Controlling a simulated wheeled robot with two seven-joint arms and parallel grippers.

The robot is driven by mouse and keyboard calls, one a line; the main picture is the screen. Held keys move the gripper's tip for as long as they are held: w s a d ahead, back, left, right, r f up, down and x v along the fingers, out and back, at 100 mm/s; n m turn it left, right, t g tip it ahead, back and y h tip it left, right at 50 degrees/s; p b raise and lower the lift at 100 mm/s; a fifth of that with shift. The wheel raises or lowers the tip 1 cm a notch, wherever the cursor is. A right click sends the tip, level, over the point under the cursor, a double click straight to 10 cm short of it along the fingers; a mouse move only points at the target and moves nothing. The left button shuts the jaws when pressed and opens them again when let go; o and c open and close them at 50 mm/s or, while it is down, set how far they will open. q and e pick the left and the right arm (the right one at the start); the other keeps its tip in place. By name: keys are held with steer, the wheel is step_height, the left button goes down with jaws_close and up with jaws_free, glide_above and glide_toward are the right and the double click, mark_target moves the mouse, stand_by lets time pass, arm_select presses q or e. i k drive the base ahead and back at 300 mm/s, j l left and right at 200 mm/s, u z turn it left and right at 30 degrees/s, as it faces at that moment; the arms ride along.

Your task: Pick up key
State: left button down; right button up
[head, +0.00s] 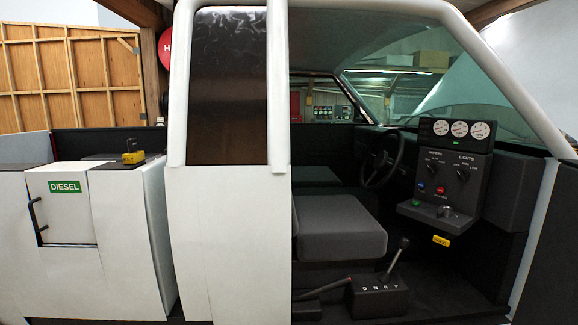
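A small silver-grey piece (447,211) that looks like a key or ignition switch sits on the ledge of the dash panel (468,160). It is too small to tell whether it is a key in a lock. A yellow tag or label (441,240) is just below that ledge. A small yellow and dark object (133,156) rests on top of the truck's side at the left; I cannot tell what it is. Neither of my grippers is in view.
The white door pillar (228,230) stands between the truck bed and the open cab. A seat (340,228), a steering wheel (382,158) and a gear lever (397,257) are inside the cab. A fuel door (66,215) marked DIESEL is at left.

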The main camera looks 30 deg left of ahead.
mark_target(132, 143)
steer(key=u, duration=2.1)
